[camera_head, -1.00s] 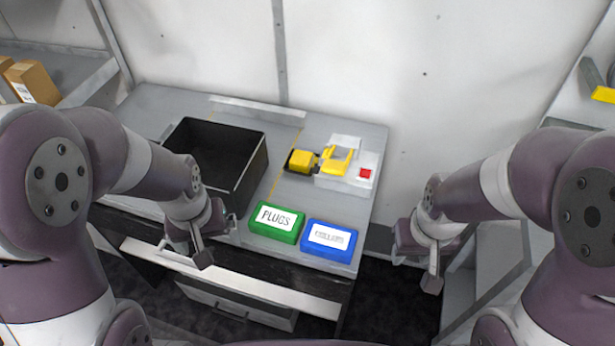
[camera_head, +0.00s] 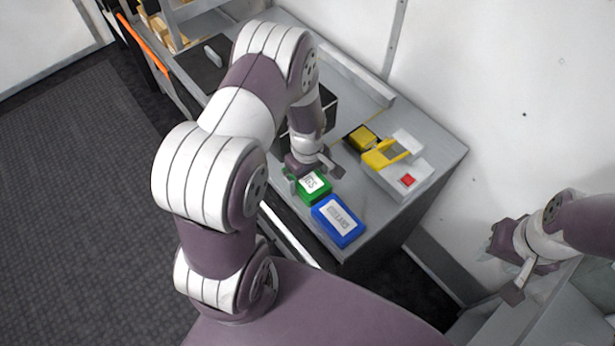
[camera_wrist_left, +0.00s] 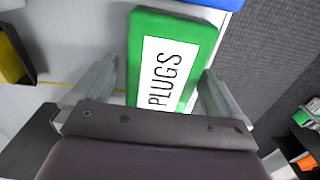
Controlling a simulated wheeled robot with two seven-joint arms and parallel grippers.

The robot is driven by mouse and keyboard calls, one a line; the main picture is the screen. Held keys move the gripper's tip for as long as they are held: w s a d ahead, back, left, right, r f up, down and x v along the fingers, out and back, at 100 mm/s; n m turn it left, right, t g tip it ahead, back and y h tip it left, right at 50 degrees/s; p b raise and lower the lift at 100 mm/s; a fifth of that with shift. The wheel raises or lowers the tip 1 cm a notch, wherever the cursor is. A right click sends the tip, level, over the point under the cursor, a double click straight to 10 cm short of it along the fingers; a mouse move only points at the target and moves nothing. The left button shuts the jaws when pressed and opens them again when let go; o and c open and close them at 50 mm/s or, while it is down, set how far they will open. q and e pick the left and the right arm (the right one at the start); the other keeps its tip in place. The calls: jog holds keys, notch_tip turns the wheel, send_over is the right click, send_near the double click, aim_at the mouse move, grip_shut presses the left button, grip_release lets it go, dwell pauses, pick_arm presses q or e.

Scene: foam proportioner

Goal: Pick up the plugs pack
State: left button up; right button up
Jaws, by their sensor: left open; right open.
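The plugs pack is a green box with a white PLUGS label. It lies on the grey bench, partly hidden under my left gripper, in the head view (camera_head: 316,191), and fills the middle of the left wrist view (camera_wrist_left: 178,50). My left gripper (camera_head: 314,172) is open above the pack. In the left wrist view its two fingers (camera_wrist_left: 155,92) stand on either side of the near part of the pack, with nothing gripped. Whether they touch it I cannot tell. My right gripper (camera_head: 508,273) is open and empty, away from the bench at the right.
A blue labelled box (camera_head: 338,221) lies close beside the plugs pack. A black open bin (camera_head: 330,105) stands behind my left arm. A yellow and grey device with a red button (camera_head: 408,180) sits towards the back right of the bench (camera_head: 440,150).

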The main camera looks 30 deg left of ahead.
pick_arm(q)
jog(key=shift+f, duration=0.25)
jog(key=shift+s+a+r, duration=0.1)
jog(key=shift+s+a, duration=0.05)
jog(key=shift+s, duration=0.1)
jog(key=shift+c, duration=0.3)
jog(key=shift+w, duration=0.15)
jog(key=c, duration=0.9)
